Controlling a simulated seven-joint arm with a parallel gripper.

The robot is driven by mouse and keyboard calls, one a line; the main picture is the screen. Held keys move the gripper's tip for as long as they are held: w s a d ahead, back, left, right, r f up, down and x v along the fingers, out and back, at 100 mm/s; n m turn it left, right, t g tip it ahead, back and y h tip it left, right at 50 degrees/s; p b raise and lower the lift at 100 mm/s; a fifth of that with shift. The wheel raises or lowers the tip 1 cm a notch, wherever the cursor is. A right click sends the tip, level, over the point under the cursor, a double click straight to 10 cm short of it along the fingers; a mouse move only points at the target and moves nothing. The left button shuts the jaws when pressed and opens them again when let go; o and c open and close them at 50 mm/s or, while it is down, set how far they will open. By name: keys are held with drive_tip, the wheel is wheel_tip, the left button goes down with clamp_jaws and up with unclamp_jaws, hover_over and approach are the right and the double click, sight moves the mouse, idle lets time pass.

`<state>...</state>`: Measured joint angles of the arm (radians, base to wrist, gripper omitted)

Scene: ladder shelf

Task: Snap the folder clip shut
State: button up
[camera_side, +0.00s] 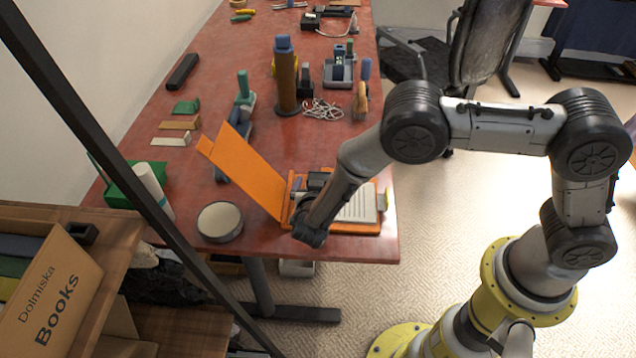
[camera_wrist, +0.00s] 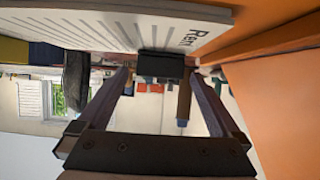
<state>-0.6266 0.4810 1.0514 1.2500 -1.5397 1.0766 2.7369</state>
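The orange folder lies open on the red table, its cover (camera_side: 245,168) tilted up to the left. White lined paper (camera_side: 358,208) lies on its base (camera_side: 350,228); the paper (camera_wrist: 110,22) also shows in the wrist view, with the cover (camera_wrist: 285,115) at right. The dark clip (camera_side: 318,180) is at the folder's inner side, partly hidden by my arm. In the wrist view the clip (camera_wrist: 160,65) shows as a black block at the paper's edge. My gripper (camera_wrist: 160,74) is open, with a fingertip on each side of the block; contact cannot be told.
A round grey-topped tin (camera_side: 220,220) stands left of the folder near the table's front edge. A brown bottle (camera_side: 286,80), a white cable (camera_side: 322,109) and small tools are farther back. A wooden shelf with a books box (camera_side: 50,290) and a dark post are at left.

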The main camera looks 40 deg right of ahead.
drive_tip(key=shift+a, duration=0.1)
drive_tip(key=v, duration=1.3)
drive_tip(key=shift+s+a+r, duration=0.2)
drive_tip(key=shift+s+r, duration=0.05)
